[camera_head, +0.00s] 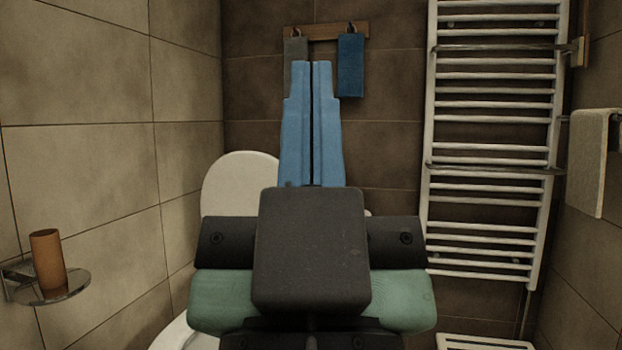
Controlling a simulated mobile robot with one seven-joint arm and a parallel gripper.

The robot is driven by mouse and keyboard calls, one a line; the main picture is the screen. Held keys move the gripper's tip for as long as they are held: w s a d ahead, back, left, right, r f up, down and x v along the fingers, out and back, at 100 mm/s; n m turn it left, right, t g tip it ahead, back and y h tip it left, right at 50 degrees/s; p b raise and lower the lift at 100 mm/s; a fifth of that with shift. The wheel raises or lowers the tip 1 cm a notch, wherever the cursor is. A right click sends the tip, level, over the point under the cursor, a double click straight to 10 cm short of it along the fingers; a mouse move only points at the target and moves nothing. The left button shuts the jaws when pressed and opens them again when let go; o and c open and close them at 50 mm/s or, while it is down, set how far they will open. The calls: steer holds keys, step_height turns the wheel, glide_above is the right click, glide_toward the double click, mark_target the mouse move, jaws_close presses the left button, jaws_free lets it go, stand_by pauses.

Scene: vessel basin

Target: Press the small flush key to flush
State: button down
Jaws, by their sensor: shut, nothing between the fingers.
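My gripper (311,68) is in the middle of the head view, with its two long blue fingers pointing away and up. The fingers lie side by side with only a thin dark line between them, shut and empty. The white toilet lid (240,178) stands raised behind my gripper on the left. Part of the white toilet bowl (190,335) shows at the bottom left. My gripper and wrist cover the middle of the toilet and the area behind it. The small flush key is not visible, and I cannot tell how far the fingertips are from it.
A brown cup (47,262) stands on a glass wall shelf (62,287) at left. A white towel rack (490,150) fills the right of the back wall. A grey cloth and a blue towel (350,65) hang behind my fingertips. A pale towel (590,160) hangs at right.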

stand_by(0.8)
step_height(320, 180, up, 52)
steer(key=p, duration=5.2)
steer(key=shift+w, duration=0.1)
